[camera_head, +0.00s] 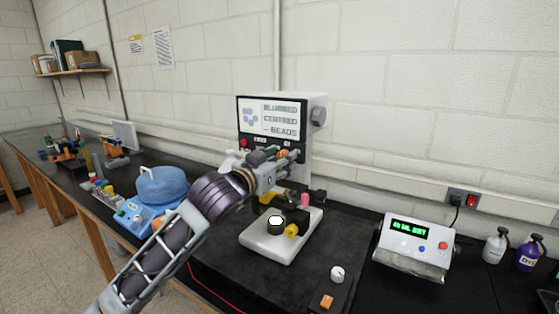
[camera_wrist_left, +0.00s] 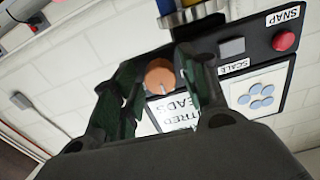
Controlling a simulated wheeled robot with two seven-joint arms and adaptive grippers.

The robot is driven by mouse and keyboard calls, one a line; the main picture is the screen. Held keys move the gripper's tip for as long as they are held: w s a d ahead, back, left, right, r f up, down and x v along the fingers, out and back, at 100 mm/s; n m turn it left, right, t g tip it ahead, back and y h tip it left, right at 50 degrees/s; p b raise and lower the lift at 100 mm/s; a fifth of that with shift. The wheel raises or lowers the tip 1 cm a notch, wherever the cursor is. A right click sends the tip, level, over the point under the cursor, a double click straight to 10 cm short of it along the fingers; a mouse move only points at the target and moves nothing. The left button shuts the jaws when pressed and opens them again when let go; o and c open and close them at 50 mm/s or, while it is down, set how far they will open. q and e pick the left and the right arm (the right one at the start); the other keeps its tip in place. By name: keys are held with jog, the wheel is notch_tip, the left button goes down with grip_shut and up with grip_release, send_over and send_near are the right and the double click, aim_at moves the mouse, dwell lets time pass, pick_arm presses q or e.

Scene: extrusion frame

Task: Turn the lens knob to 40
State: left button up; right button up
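An orange-brown round knob (camera_wrist_left: 160,77) sits on the front of the microscope (camera_head: 318,143), below its screen; its label and setting are hidden. My left gripper (camera_wrist_left: 161,72) has one green-padded finger on each side of this knob, and both appear to touch it. In the head view, my left gripper (camera_head: 281,156) is at the microscope front, with the orange knob between its fingers. No number 40 is readable on a dial. A white knob (camera_head: 337,273) on a black box stands at the front right, its scale too small to read. My right gripper is out of view.
The white microscope base (camera_head: 262,240) carries a dark dish and a yellow knob (camera_head: 291,230). A blue device (camera_head: 160,186) stands left, a box with a green display (camera_head: 410,231) right. Two bottles (camera_head: 496,246) stand far right. The screen reads "BLURRED CENTRED -- BEADS".

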pick_arm(q)
jog(key=c, duration=0.7)
jog(key=shift+c, duration=0.2)
jog(key=m+p, duration=0.8)
jog(key=m, duration=0.3)
jog(key=shift+f+m, duration=0.1)
jog(key=shift+m, duration=0.3)
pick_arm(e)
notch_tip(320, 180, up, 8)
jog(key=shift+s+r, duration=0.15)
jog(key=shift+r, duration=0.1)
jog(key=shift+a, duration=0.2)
